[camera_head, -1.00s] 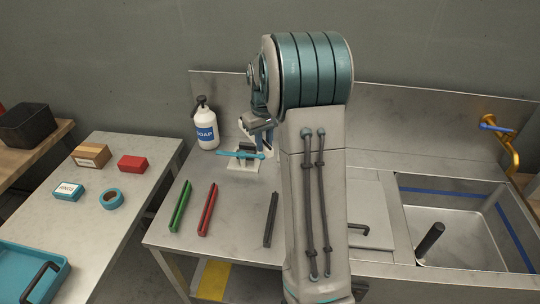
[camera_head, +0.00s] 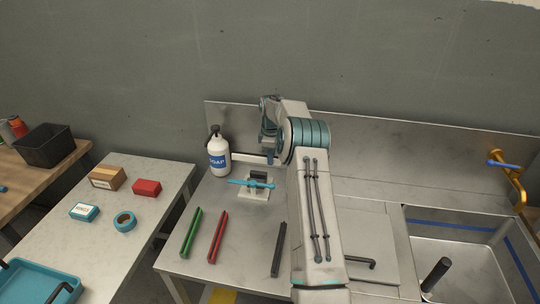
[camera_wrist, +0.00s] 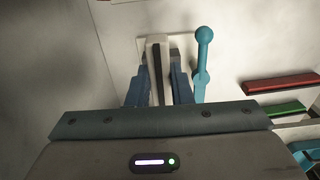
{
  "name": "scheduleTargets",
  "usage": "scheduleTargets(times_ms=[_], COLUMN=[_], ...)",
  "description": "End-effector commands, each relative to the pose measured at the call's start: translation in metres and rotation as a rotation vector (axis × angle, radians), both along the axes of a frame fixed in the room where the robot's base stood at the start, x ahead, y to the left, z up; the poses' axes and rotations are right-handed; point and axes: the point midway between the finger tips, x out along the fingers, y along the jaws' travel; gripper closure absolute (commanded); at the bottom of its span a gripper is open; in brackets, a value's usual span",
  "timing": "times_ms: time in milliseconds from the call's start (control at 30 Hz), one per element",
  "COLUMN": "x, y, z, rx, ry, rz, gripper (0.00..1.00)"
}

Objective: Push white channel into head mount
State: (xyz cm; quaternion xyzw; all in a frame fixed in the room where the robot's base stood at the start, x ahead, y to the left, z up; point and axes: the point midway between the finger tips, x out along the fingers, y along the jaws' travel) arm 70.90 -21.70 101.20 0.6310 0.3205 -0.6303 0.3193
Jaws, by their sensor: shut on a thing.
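The white channel (camera_head: 249,159) is a pale bar with a dark groove. In the head view it points left from my gripper (camera_head: 270,158), towards the soap bottle. In the wrist view the channel (camera_wrist: 157,62) sits between the two blue fingers of my gripper (camera_wrist: 158,85), which is shut on it. The head mount (camera_head: 257,184) is a white plate with a black block and a blue lever, standing on the steel counter. In the head view it lies just below my gripper. In the wrist view the blue lever (camera_wrist: 203,60) is right of the fingers. I cannot tell whether channel and mount touch.
A soap bottle (camera_head: 219,156) stands close left of the channel. Green (camera_head: 191,233), red (camera_head: 217,237) and dark (camera_head: 278,248) channels lie nearer on the counter. A sink (camera_head: 462,262) is at the right. The left table holds boxes, tape and a blue tray (camera_head: 40,284).

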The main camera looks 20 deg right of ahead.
Motion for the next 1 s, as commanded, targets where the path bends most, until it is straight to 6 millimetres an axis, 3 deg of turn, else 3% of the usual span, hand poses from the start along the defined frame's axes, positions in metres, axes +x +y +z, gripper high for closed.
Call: scheduleTargets(times_ms=[267,1000], x=[0.001,0.001], y=[-0.001,0.0], z=[-0.01,-0.066], rx=[-0.001,-0.001], ry=[-0.001,-0.001], rz=[0.006,0.004], gripper=[0.99,0.99])
